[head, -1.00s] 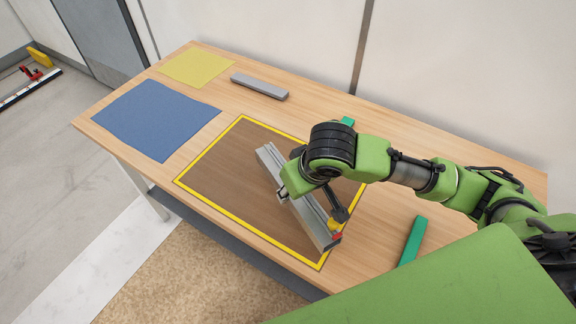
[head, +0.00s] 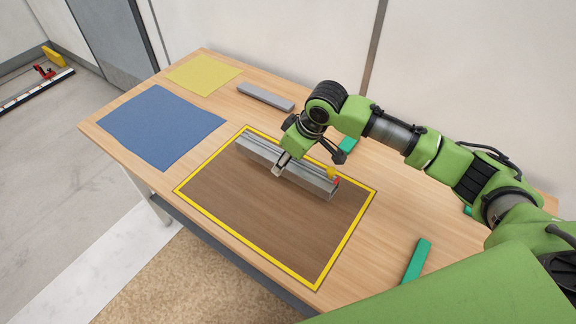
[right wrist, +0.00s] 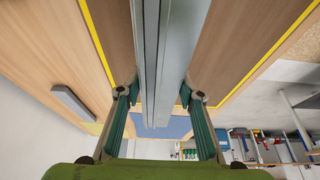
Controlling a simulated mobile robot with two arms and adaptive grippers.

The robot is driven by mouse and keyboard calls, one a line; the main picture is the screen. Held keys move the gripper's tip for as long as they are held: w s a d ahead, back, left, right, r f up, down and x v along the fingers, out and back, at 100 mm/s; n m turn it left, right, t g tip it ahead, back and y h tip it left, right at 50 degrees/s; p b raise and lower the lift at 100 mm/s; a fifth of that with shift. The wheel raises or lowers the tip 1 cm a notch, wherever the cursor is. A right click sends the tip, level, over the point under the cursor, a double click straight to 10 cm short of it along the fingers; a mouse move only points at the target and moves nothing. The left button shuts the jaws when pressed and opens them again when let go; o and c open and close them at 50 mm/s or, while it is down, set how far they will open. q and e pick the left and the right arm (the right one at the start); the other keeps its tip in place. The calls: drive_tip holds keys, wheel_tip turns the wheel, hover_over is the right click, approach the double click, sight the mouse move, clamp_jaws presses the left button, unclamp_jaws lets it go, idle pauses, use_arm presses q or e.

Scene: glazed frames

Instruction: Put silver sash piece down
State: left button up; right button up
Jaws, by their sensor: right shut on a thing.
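The silver sash piece (head: 313,180) is a long grey grooved bar with small red and yellow parts at its right end. It lies along the back part of the brown area with a yellow border (head: 262,210) on the table. I cannot tell whether it touches the surface or hangs just above it. My right gripper (head: 279,168) is shut on the bar near its middle. In the right wrist view the bar (right wrist: 165,50) runs between the two fingers (right wrist: 160,95). My left gripper is in neither view.
A blue mat (head: 160,127) and a yellow mat (head: 203,74) lie at the left of the wooden table. A grey bar (head: 265,97) lies behind the bordered area. A green strip (head: 416,261) lies to its right. The front of the bordered area is clear.

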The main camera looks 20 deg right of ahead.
drive_tip(key=w+f, duration=0.1)
drive_tip(key=w+d+f, duration=0.1)
drive_tip(key=shift+d+f, duration=0.2)
drive_tip(key=shift+f, duration=0.15)
drive_tip(key=shift+w+f+p, duration=0.1)
drive_tip(key=shift+f+p, duration=0.45)
drive_tip(key=shift+f, duration=1)
drive_tip(key=o, duration=1.1)
drive_tip(key=shift+f, duration=0.15)
drive_tip(key=shift+o, duration=0.2)
drive_tip(key=v, duration=1.2)
drive_tip(key=shift+b, duration=0.4)
